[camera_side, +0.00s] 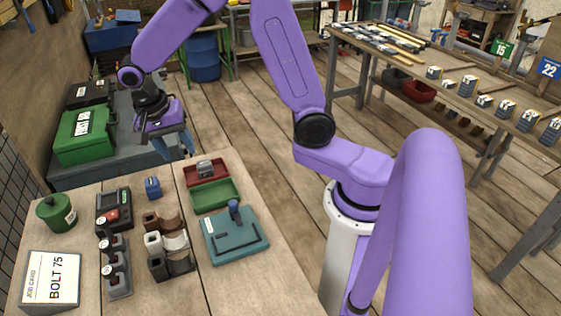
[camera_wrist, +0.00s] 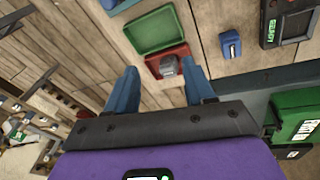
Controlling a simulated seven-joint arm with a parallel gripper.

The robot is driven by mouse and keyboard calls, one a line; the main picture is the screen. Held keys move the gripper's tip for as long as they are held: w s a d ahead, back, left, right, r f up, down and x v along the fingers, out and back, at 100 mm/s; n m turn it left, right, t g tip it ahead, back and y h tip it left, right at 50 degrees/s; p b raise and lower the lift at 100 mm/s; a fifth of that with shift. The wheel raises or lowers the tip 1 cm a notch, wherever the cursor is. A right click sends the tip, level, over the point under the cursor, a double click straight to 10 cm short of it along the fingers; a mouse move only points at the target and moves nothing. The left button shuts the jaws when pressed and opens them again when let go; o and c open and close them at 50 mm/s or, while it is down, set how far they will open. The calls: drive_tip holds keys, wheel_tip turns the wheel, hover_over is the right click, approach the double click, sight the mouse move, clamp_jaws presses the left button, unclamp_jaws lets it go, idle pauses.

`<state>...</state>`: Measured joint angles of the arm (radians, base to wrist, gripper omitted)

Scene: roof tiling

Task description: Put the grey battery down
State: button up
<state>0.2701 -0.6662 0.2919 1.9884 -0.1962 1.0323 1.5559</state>
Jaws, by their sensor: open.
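The grey battery (camera_side: 205,169) sits in the red tray (camera_side: 191,178) at the back of the workbench. In the wrist view the battery (camera_wrist: 168,66) shows in the red tray (camera_wrist: 181,50), ahead of and between my fingers in the picture. My gripper (camera_side: 174,148) is open and empty, with its blue fingers apart, above and to the left of the red tray in the side view. In the wrist view my gripper (camera_wrist: 161,84) has nothing between its fingertips, and the battery is clear of both fingers.
An empty green tray (camera_side: 215,195) adjoins the red one. A blue battery-like block (camera_side: 153,187), a black device (camera_side: 114,210), brown and white holders (camera_side: 170,245) and a teal fixture with a blue knob (camera_side: 236,238) share the bench. A green case (camera_side: 84,136) stands behind.

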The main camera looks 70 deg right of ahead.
drive_tip(key=s+r+n+t+y, duration=0.1)
drive_tip(key=s+r+n+y, duration=0.1)
drive_tip(key=s+n, duration=2.2)
drive_tip(key=shift+s+a+r+n+y, duration=0.2)
drive_tip(key=shift+s+r+n+y, duration=0.15)
drive_tip(key=shift+s, duration=0.4)
